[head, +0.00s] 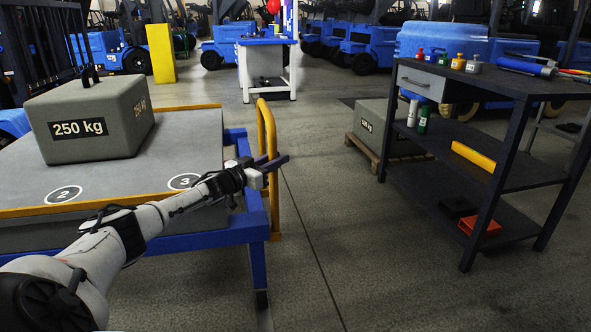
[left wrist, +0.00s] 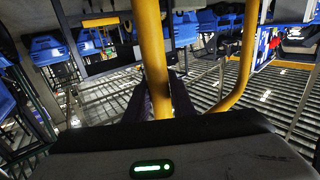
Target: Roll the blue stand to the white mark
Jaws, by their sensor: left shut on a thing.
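The blue stand (head: 257,262) is at the left of the head view, with a grey top edged in yellow strips. A grey block marked 250 kg (head: 92,122) sits on its top, towards the back left. White circles numbered 2 and 3 are on the top's near part. A yellow handle (head: 264,117) rises at the stand's right end. My left gripper (head: 273,168) is shut on this handle; in the left wrist view the yellow bar (left wrist: 152,55) passes between its dark fingers (left wrist: 155,102). My right gripper is not in view. I cannot make out a white mark on the floor.
A dark shelf table (head: 500,85) with bottles and tools stands at the right. Another grey weight (head: 372,125) is on a wooden pallet beside it. A blue-and-white workbench (head: 268,42) and blue vehicles (head: 358,45) are at the back. Open floor lies between stand and shelf.

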